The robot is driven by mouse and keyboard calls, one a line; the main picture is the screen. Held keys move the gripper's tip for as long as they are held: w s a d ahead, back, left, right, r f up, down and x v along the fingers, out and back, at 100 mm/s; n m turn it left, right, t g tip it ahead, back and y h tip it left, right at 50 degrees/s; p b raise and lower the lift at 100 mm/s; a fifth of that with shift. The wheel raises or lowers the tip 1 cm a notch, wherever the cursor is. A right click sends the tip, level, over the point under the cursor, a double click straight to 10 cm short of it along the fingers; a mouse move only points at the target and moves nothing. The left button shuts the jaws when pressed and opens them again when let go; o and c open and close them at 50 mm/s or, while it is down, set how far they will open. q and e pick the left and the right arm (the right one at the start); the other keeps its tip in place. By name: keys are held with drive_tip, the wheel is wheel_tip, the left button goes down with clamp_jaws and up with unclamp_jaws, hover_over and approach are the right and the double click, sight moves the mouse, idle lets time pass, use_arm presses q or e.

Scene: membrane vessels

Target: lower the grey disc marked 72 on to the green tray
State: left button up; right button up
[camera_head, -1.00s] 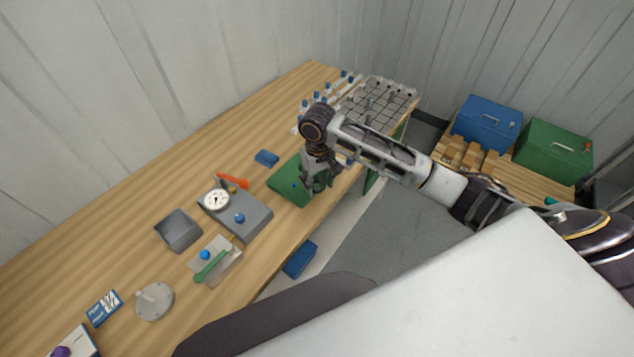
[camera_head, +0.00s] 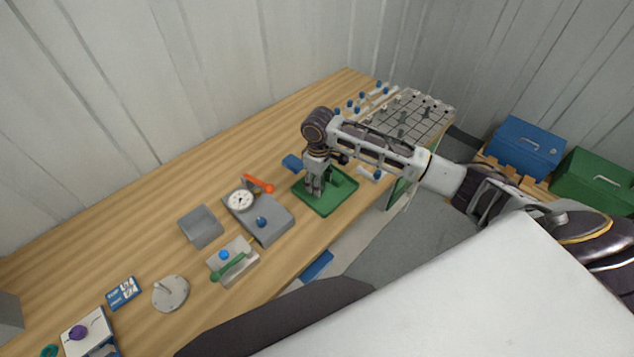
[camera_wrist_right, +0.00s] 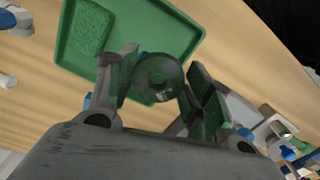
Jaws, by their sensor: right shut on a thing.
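The green tray (camera_head: 322,208) lies on the wooden table, with a raised green pad (camera_wrist_right: 90,27) inside it. My right gripper (camera_head: 315,190) points down over the tray in the head view. In the right wrist view, my right gripper (camera_wrist_right: 158,88) is shut on a round disc (camera_wrist_right: 157,75) with a central knob. The disc looks dark greenish here; a small pale mark near its rim is too small to read surely. The disc overlaps the tray's edge area in that view. The gap below the disc cannot be judged. My left gripper is not in view.
A grey block with a dial gauge (camera_head: 240,201), an orange-handled tool (camera_head: 258,184), a grey box (camera_head: 200,227) and a round grey plate (camera_head: 170,294) stand left of the tray. A blue block (camera_head: 292,162) lies behind it. A grid rack (camera_head: 405,117) stands beyond.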

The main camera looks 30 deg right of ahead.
drive_tip(key=n, duration=0.2)
drive_tip(key=w+n, duration=0.1)
drive_tip(key=shift+w+d+f, duration=0.1)
drive_tip(key=shift+d+f, duration=0.15)
drive_tip(key=shift+d, duration=0.1)
drive_tip(key=shift+w+d+f+n+p, duration=0.2)
drive_tip(key=shift+w+d+n, duration=0.05)
drive_tip(key=shift+n, duration=0.55)
drive_tip(key=shift+w+d+f+n+p, duration=0.15)
drive_tip(key=shift+w+d+n+p, duration=0.1)
drive_tip(key=shift+n, duration=0.55)
drive_tip(key=shift+f, duration=0.2)
drive_tip(key=shift+f+b, duration=1.8)
drive_tip(key=shift+b, duration=0.3)
drive_tip(key=shift+f, duration=0.8)
drive_tip(key=shift+f, duration=0.1)
